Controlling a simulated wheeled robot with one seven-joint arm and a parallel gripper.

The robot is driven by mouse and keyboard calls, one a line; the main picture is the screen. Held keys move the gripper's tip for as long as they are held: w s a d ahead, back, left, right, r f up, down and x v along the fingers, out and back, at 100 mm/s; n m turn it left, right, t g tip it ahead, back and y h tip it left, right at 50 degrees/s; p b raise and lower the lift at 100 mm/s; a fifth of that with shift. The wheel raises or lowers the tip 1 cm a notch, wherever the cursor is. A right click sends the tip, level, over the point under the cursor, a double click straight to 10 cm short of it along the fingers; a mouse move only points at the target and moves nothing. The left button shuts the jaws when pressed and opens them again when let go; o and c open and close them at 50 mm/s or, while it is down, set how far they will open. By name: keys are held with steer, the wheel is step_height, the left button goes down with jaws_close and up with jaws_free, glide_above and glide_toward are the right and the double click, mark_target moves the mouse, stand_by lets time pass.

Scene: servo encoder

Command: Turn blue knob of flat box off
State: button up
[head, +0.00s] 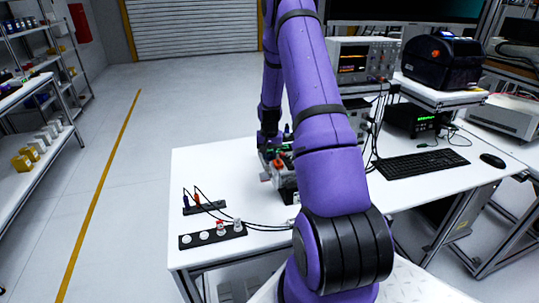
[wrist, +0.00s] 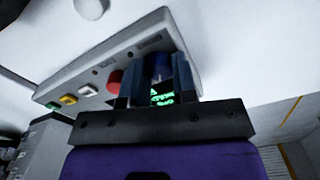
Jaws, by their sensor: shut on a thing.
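The flat box (wrist: 95,65) is light grey and fills the upper middle of the wrist view, tilted in the picture. The blue knob (wrist: 158,66) sits near its right end, beside a round red button (wrist: 115,79). My gripper (wrist: 157,76) has its two dark fingers on either side of the blue knob, shut on it. The fingers partly cover the knob, so its turn angle is not readable. In the head view my purple arm reaches over the bench, and the flat box and knob cannot be made out clearly there.
White, yellow (wrist: 68,100) and green (wrist: 53,106) buttons line the box's left part. On the white bench (head: 215,165) are a black strip with round parts (head: 212,235), cables, a device with an orange-red top (head: 279,170), and a keyboard (head: 421,163). The bench's left end is mostly clear.

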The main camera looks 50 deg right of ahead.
mark_target(269, 156)
steer(key=n, duration=0.5)
steer(key=shift+n, duration=0.4)
stand_by(0.3)
steer(key=o, duration=0.9)
steer(key=shift+o, duration=0.2)
steer(key=shift+r, duration=0.15)
step_height(269, 156, up, 11)
steer(key=shift+f, duration=0.2)
